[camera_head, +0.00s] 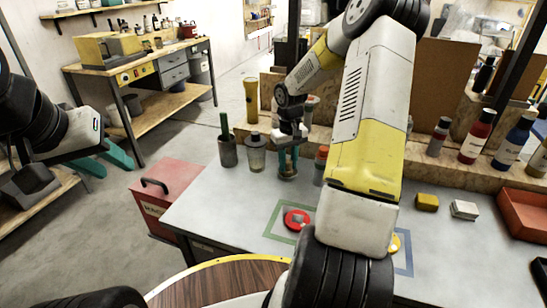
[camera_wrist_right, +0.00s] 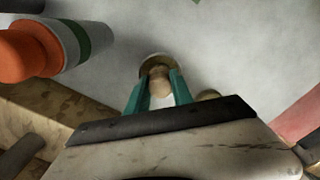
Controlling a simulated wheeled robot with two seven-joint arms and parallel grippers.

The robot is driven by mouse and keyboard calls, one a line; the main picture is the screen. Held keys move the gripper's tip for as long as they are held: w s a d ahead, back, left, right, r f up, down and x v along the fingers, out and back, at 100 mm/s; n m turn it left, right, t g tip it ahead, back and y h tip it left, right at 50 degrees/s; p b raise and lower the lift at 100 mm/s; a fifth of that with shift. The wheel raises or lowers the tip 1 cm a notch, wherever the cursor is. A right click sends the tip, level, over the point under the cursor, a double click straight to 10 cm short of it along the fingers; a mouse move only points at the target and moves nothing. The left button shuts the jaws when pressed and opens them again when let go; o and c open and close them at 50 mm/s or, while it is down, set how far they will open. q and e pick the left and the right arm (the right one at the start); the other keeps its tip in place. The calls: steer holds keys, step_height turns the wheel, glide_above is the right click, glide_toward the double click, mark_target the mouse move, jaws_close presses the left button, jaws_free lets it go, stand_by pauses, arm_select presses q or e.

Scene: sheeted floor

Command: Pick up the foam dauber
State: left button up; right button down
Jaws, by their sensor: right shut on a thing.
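The foam dauber has a rounded tan wooden handle (camera_wrist_right: 158,80) and a wider round base, seen from above in the right wrist view. In the head view it is mostly hidden between the teal fingers of my right gripper (camera_head: 288,160), at the back of the grey table (camera_head: 240,195). My right gripper is shut on the handle, one finger on each side. I cannot tell whether the base touches the table. My left gripper (camera_head: 104,160) hangs off the table at the left, its two teal fingers apart and empty.
A dark cup with a green handle (camera_head: 227,150) and a lidded jar (camera_head: 255,153) stand left of the dauber. An orange-capped bottle (camera_head: 320,168) stands close on its right. Yellow (camera_head: 427,202) and white (camera_head: 464,209) blocks lie right.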

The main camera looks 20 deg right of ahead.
steer(key=shift+r, duration=0.45)
steer(key=r, duration=0.3)
steer(key=shift+s+d, duration=0.15)
steer(key=shift+s, duration=0.15)
steer(key=s+d, duration=0.2)
steer(key=s, duration=0.5)
steer(key=s+d+r, duration=0.1)
steer(key=s+d, duration=0.2)
steer(key=s, duration=0.4)
steer(key=shift+d, duration=0.35)
steer(key=shift+s, duration=0.1)
steer(key=c, duration=1.9)
jaws_free()
steer(key=shift+c, duration=0.2)
jaws_close()
step_height(320, 180, up, 2)
glide_above(290, 162)
steer(key=shift+w+a, duration=0.15)
steer(key=shift+w, duration=0.2)
steer(key=shift+w+f, duration=0.1)
steer(key=shift+f, duration=2.85)
